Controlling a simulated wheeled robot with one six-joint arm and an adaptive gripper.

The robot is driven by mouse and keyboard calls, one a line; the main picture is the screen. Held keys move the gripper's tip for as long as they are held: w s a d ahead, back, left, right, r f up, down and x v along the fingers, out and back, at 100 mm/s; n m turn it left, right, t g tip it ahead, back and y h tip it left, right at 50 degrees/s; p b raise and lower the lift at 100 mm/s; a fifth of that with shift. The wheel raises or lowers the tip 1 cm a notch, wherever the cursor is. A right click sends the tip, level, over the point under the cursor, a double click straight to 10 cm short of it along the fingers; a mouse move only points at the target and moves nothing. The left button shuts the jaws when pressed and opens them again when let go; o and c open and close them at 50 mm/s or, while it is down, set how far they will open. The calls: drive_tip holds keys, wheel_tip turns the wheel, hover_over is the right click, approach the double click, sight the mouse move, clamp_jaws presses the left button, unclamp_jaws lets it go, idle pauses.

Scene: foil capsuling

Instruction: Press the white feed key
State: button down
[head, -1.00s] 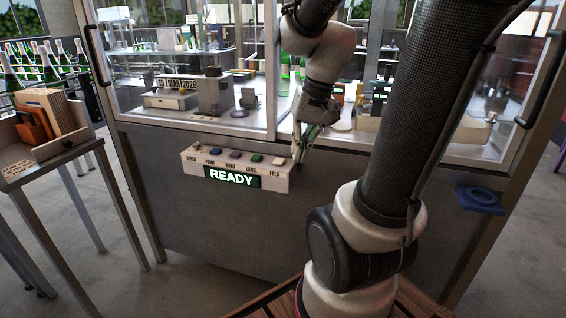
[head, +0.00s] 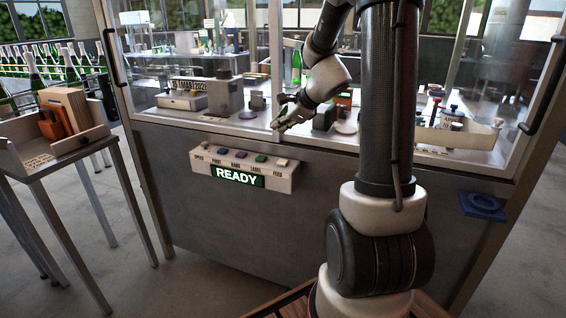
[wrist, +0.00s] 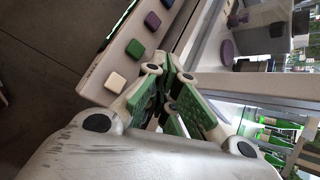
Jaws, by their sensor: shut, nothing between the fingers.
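The white feed key (head: 282,162) is the rightmost key on the pale control box (head: 203,168), above the label FEED. In the wrist view the white key (wrist: 115,81) is the nearest key in the row, left of the fingers, with a visible gap between. It looks raised. My gripper (head: 281,124) is above the box's right end, in front of the glass cabinet. In the wrist view my gripper (wrist: 165,68) has its green-padded fingers drawn together, with nothing held. The fingers do not touch the key in either view.
A green key (head: 261,158) is beside the white one, with a purple key (head: 240,154) and others further left. The lit sign (head: 238,176) reads READY. Glass cabinet doors stand behind my gripper. A blue holder (head: 483,205) is on the cabinet front at right.

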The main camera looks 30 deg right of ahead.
sight(281, 162)
drive_tip(key=shift+f, duration=4.45)
drive_tip(key=shift+f, duration=0.4)
drive_tip(key=shift+f, duration=0.5)
drive_tip(key=shift+r, duration=0.95)
drive_tip(key=shift+r, duration=2.5)
